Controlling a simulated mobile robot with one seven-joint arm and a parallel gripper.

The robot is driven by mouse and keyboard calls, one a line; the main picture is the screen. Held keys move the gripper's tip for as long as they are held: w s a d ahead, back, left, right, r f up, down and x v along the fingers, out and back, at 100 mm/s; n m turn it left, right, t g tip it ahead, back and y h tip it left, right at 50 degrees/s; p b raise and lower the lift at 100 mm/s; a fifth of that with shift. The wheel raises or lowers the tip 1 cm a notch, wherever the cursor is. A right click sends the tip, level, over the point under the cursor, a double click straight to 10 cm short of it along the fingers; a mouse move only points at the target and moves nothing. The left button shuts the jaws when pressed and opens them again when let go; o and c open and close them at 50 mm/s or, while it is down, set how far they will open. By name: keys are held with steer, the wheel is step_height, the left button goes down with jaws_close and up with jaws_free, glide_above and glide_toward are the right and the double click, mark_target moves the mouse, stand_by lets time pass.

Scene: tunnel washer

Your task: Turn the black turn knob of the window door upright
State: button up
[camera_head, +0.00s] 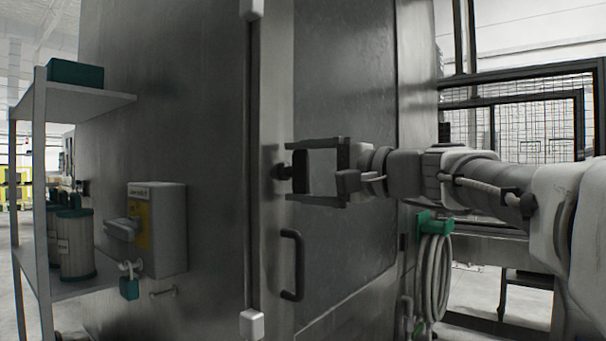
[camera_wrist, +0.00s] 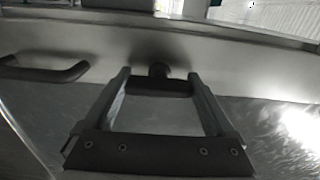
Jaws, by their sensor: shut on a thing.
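The black turn knob (camera_head: 300,173) sits on a short stem at the edge strip of the grey metal door (camera_head: 345,80). In the head view its bar looks about upright. My gripper (camera_head: 288,172) reaches in from the right, with one finger above the knob and one below. In the wrist view the knob's bar (camera_wrist: 160,87) lies across between the two fingertips, and my gripper (camera_wrist: 158,74) is shut on its ends. The stem shows behind the bar. The fingers partly cover the knob's ends.
A black door handle (camera_head: 292,265) is below the knob; it also shows in the wrist view (camera_wrist: 45,71). A grey switch box (camera_head: 157,228) with a padlock and a shelf (camera_head: 85,95) stand at left. A coiled hose (camera_head: 434,275) hangs below my arm.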

steer(key=o, duration=1.1)
steer(key=shift+c, duration=0.2)
steer(key=p+v, duration=0.1)
steer(key=v, duration=1.6)
steer(key=shift+p, duration=0.35)
steer(key=shift+s+d, duration=0.15)
